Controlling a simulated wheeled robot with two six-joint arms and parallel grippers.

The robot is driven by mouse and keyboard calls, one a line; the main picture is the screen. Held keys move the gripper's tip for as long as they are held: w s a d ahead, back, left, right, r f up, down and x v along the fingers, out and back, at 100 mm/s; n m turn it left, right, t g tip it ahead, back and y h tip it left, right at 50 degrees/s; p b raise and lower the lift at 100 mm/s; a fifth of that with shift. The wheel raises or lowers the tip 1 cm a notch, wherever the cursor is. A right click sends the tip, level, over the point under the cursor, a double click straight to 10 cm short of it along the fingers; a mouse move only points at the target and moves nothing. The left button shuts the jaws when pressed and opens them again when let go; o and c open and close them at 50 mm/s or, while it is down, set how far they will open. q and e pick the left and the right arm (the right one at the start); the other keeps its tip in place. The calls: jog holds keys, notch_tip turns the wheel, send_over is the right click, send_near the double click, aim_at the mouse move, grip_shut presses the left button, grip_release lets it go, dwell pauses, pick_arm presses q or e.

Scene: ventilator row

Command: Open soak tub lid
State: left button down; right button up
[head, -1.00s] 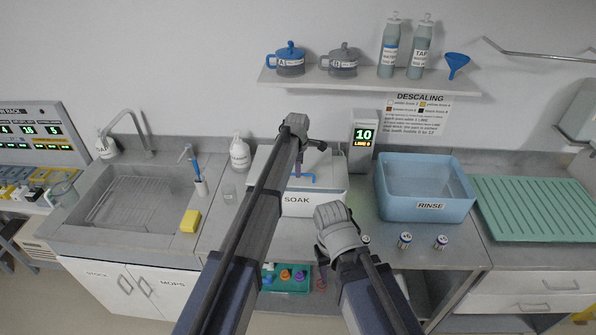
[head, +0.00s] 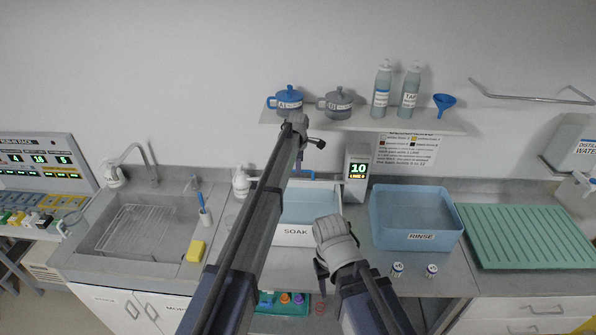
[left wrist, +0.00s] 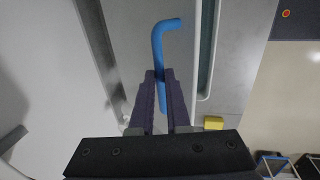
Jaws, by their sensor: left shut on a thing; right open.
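The white soak tub (head: 292,236), labelled SOAK, stands on the counter in the middle of the head view. Its lid is raised at the back, and the pale blue inside (head: 312,203) shows. My left gripper (head: 298,165) is at the back of the tub, partly hidden by its own arm. It is shut on the blue lid handle (left wrist: 160,45), which sits between the fingers (left wrist: 161,92) in the left wrist view. My right gripper (head: 322,275) is open and empty at the tub's front right; its fingers are partly hidden.
A timer showing 10 (head: 357,171) stands right of the tub, beside the blue rinse basin (head: 418,240). Small jars (head: 397,270) stand near the front edge. A shelf (head: 365,124) with pots and bottles is above. A sink (head: 140,228) lies left.

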pick_arm(q)
jog(key=shift+w, duration=0.2)
jog(key=c, duration=1.3)
grip_release()
jog(key=o, duration=0.4)
jog(key=shift+w+f, duration=0.35)
jog(key=shift+s+r, duration=0.15)
jog(key=shift+s, duration=0.2)
jog(key=s+f+b, duration=0.9)
jog(key=f+b, duration=0.5)
notch_tip(320, 180, up, 8)
jog(key=s+p, duration=0.1)
jog(key=p, duration=0.7)
jog(key=shift+s+d+f+m+g+y+b, duration=0.1)
jog(key=shift+s+d+f+m+g+b, duration=0.3)
jog(key=shift+s+f+m+b, duration=2.3)
jog(key=shift+s+d+f+m+g+y+b, duration=0.1)
jog(key=shift+s+d+f+m+b, duration=0.7)
jog(key=shift+s, duration=3.7)
jog(key=shift+s+d+f+m+g+y+b, duration=0.1)
jog(key=shift+s+d+f+m+g+b, duration=0.15)
jog(key=shift+s+f+m+b, duration=1.85)
pick_arm(e)
notch_tip(320, 180, down, 16)
jog(key=d+p, duration=0.1)
jog(key=p, duration=0.1)
jog(key=shift+s+d+r, duration=0.2)
jog(key=shift+s+r, duration=0.05)
jog(key=shift+s, duration=0.2)
